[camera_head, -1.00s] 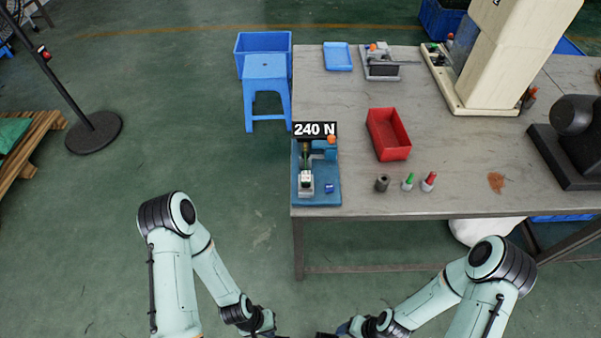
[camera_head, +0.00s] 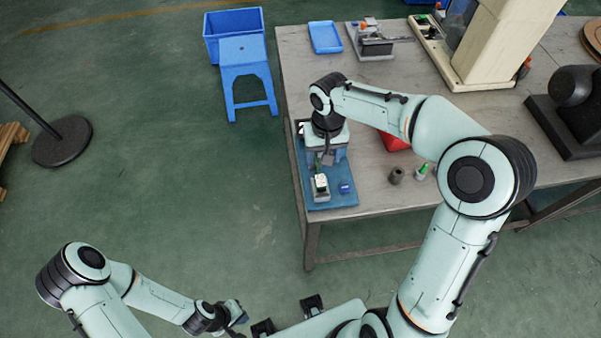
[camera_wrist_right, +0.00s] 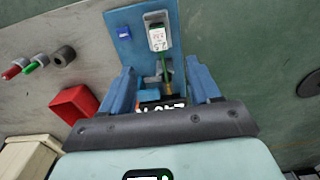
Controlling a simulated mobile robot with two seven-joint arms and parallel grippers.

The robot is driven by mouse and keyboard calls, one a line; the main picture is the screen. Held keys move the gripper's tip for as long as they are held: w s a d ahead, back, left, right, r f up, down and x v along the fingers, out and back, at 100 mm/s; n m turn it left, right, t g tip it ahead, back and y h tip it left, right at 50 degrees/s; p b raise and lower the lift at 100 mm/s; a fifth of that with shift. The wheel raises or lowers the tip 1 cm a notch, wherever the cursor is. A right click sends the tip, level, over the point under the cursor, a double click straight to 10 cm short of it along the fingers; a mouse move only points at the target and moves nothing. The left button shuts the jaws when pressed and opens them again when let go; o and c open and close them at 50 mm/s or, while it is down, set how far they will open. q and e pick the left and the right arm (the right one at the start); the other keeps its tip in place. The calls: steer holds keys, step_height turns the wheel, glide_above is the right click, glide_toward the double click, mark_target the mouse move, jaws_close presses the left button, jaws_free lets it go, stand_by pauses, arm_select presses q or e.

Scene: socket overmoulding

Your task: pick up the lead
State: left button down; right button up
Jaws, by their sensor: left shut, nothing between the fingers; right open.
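The lead (camera_wrist_right: 167,80) shows in the right wrist view as a short green and brownish length. It runs from a white block (camera_wrist_right: 159,39) with dark print toward the display on the blue test stand (camera_wrist_right: 126,48). My open right gripper (camera_wrist_right: 163,82) is above the stand, its blue fingers on either side of the lead and apart from it. I cannot tell how high the fingers are. In the head view my right wrist covers the lead, and the white block (camera_head: 321,187) shows just in front of it. My left gripper (camera_head: 238,315) is shut and empty, low and away from the table.
A small blue block (camera_head: 345,188) sits on the stand. A red bin (camera_wrist_right: 74,104), a dark grey cylinder (camera_wrist_right: 64,55), and green-tipped (camera_wrist_right: 37,63) and red-tipped (camera_wrist_right: 14,70) bottles stand beside it. A blue stool (camera_head: 245,65) is left of the table.

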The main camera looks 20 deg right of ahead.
glide_above(321, 182)
step_height(321, 182, down, 7)
steer(key=shift+s+f, duration=0.1)
steer(key=shift+w+f, duration=0.2)
steer(key=shift+f, duration=2.8)
jaws_close()
